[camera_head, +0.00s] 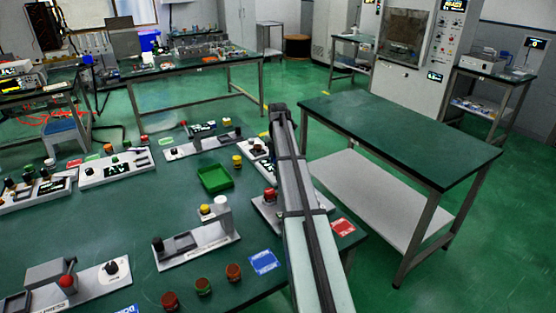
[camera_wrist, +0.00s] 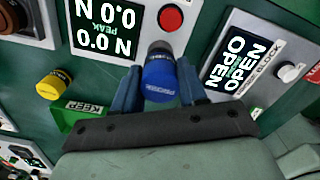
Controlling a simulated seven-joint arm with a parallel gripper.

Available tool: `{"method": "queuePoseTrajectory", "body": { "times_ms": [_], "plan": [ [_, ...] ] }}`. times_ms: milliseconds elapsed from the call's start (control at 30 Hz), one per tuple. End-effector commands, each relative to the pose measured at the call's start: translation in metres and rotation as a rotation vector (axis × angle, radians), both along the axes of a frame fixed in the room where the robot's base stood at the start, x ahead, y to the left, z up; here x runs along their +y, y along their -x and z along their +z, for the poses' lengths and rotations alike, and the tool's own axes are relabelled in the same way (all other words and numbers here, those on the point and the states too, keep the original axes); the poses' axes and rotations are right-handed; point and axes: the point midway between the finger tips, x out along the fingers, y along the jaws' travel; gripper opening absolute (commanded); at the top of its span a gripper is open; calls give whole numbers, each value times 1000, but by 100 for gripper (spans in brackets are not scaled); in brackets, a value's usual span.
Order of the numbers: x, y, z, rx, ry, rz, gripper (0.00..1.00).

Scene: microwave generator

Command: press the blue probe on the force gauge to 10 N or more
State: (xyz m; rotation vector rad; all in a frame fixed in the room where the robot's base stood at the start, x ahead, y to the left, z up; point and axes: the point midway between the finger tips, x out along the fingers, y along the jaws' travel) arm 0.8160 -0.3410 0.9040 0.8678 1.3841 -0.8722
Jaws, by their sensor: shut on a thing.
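In the wrist view, my gripper (camera_wrist: 157,90) is shut on the blue probe (camera_wrist: 162,78), with one finger on each side of it. A dark round end shows just beyond the blue body, near a red button (camera_wrist: 171,17). I cannot tell whether it touches anything.
A display reading OPEN (camera_wrist: 236,57) with a white knob (camera_wrist: 288,72) lies right of the probe. A yellow knob (camera_wrist: 50,86) and a green tray (camera_wrist: 62,118) lie left. In the head view, an empty green table (camera_head: 400,135) stands at the right.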

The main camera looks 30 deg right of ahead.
Motion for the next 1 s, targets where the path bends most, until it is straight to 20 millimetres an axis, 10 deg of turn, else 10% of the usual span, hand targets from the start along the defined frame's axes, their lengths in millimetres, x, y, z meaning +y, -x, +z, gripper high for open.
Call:
{"method": "queuePoseTrajectory", "body": {
  "times_ms": [1000],
  "plan": [
    [0, 0, -6, 0, 0, 0, 0]
  ]
}}
